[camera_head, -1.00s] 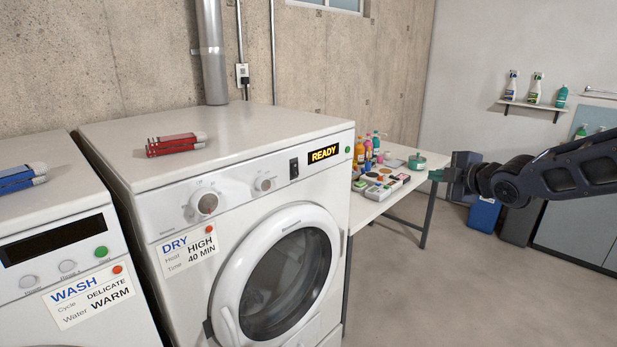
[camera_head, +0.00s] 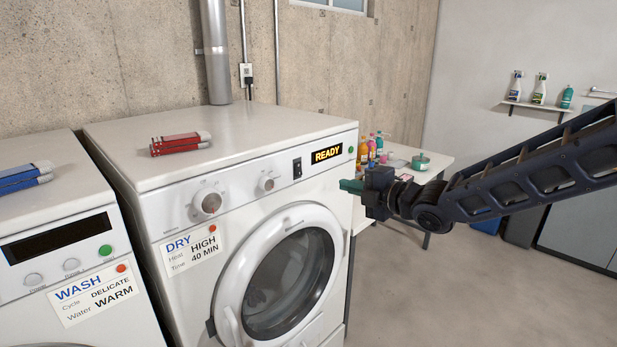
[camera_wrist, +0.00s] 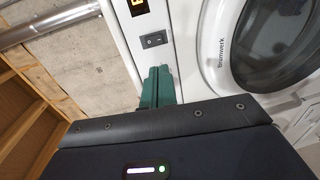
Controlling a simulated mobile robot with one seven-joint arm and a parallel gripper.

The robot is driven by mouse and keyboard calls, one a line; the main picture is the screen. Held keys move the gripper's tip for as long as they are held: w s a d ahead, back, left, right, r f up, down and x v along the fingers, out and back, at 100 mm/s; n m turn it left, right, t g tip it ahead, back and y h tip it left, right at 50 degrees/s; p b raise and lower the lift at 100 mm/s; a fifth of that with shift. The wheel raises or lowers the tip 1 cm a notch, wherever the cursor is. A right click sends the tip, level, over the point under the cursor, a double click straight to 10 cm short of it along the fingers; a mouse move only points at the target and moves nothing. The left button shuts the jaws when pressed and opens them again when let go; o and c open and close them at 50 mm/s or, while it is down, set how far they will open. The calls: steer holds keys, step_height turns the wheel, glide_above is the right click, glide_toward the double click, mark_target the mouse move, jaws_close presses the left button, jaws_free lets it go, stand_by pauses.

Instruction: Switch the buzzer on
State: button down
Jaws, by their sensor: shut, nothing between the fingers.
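The dryer (camera_head: 150,195) stands in the middle of the head view, its lit display (camera_head: 326,154) reading READY. A black rocker switch (camera_head: 297,168) sits on its panel left of the display; no label naming it a buzzer is legible. In the wrist view the switch (camera_wrist: 154,40) lies just beyond my fingertips. A green round button (camera_head: 351,150) is right of the display. My gripper (camera_head: 345,186), with green fingers, is shut and empty. It is in front of the dryer's right side, right of the switch and lower in the head view. The fingers also show in the wrist view (camera_wrist: 157,85).
The dryer's round door (camera_head: 285,275) is below the panel. Red packs (camera_head: 180,144) lie on the dryer. The washer (camera_head: 60,215) stands at left. A white table (camera_head: 440,160) with bottles is behind my arm. Open floor lies at right.

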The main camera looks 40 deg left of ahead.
mark_target(300, 174)
steer(key=shift+a, duration=0.1)
steer(key=a, duration=0.4)
steer(key=a+f, duration=0.1)
steer(key=a, duration=0.8)
steer(key=shift+a+f, duration=0.35)
steer(key=shift+a, duration=0.05)
steer(key=shift+a, duration=0.1)
steer(key=shift+f, duration=0.1)
steer(key=d+f, duration=0.1)
steer(key=d, duration=1.3)
steer(key=shift+f, duration=0.35)
steer(key=shift+w, duration=0.1)
